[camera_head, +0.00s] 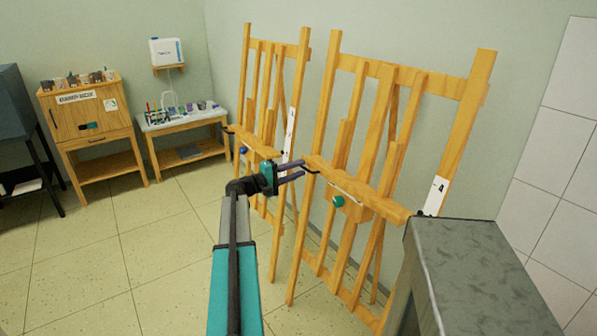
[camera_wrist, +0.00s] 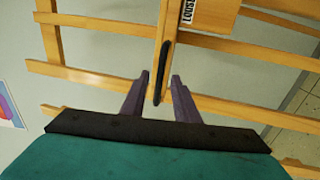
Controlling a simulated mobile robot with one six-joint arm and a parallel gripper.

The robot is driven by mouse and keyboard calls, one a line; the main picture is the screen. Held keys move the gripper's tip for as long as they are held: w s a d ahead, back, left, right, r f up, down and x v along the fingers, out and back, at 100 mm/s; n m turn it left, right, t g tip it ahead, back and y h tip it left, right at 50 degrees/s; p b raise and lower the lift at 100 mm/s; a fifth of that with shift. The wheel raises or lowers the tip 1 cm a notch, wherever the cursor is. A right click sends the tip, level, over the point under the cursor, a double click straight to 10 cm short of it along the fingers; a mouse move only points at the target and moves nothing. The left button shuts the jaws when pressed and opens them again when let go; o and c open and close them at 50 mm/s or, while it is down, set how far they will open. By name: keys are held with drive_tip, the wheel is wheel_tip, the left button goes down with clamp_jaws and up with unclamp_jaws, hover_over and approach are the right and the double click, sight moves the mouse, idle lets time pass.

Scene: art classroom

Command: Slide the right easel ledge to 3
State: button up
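The right easel (camera_head: 461,130) is a tall wooden frame. Its wooden ledge (camera_head: 375,203) runs across it at mid-height, with a green knob (camera_head: 338,201) below and a black handle (camera_head: 311,169) near its left end. A white scale plate (camera_head: 435,195) is on the right upright near the ledge; its marks are too small to read surely. My gripper (camera_head: 302,170) is at the ledge's left end. In the wrist view the purple fingers (camera_wrist: 160,82) are apart, with a black bar (camera_wrist: 164,70) on wood in line between them. I cannot tell whether they touch it.
The left easel (camera_head: 247,80), with a blue knob and white plate (camera_head: 290,132), stands close behind my gripper. A grey cabinet (camera_head: 480,245) is at front right. A wooden cabinet (camera_head: 90,117) and supply table (camera_head: 185,121) stand back left. Floor at left is clear.

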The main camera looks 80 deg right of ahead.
drive_tip(key=b+v, duration=0.2)
drive_tip(key=v, duration=1.1)
